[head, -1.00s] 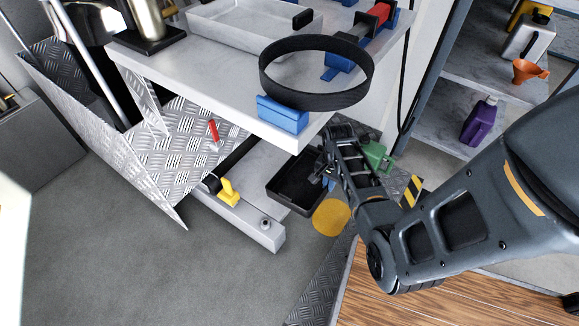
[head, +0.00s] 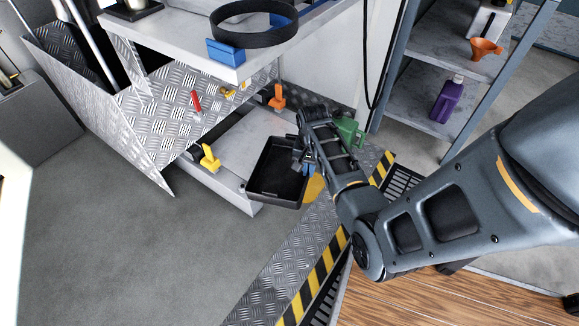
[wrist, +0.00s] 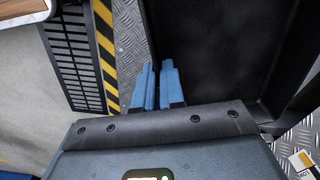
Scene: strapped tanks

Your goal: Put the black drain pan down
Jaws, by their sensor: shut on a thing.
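The black drain pan (head: 272,190) is a shallow rectangular tray, seen from above in the head view, beside the bench's lower beam. My gripper (head: 303,163) is at its right edge. In the wrist view the pan (wrist: 222,45) fills the upper right. There, the blue fingers of my gripper (wrist: 156,85) are close together on the pan's near-left wall. The pan looks roughly level. The head view does not clearly show whether its underside touches anything.
A yellow object (head: 314,188) is partly hidden behind my gripper. A green jug (head: 348,131) stands just beyond my arm. A yellow-handled part (head: 209,158) is on the lower beam. Yellow-black striping (head: 313,280) edges a tread-plate strip. Grey floor (head: 120,260) at left is clear.

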